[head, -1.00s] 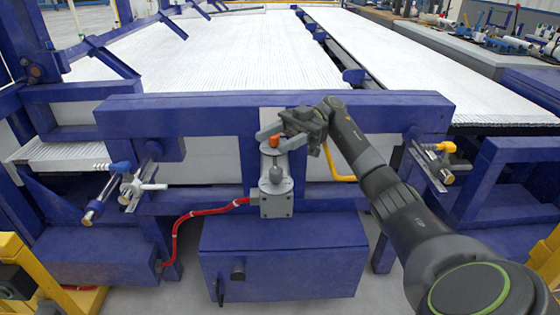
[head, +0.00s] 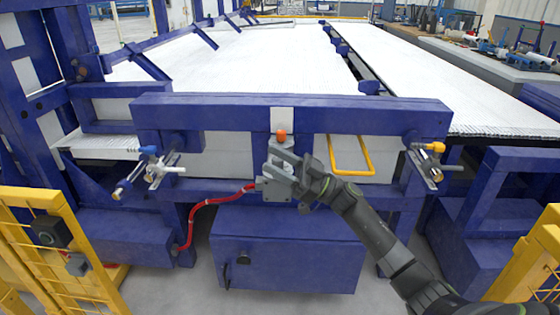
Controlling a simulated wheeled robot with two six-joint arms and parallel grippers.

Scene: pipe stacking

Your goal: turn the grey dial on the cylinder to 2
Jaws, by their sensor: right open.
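The small grey control unit (head: 275,192) sits at the middle of the blue frame, with an orange knob (head: 281,135) above it on a pale plate. My right gripper (head: 276,160) is open in front of the unit, just below the orange knob. Its fingers point left and cover most of the unit's upper part, where the grey dial is. Only a pale bit shows between the fingers, and I cannot tell whether they touch the dial. No dial numbers can be read. My left gripper is not in view.
A blue crossbeam (head: 220,112) runs behind and above the gripper. A red hose (head: 205,203) leaves the unit to the left. A yellow handle (head: 351,170) is to the right. Metal cylinders with a blue cap (head: 148,150) and an orange cap (head: 437,147) are at either side.

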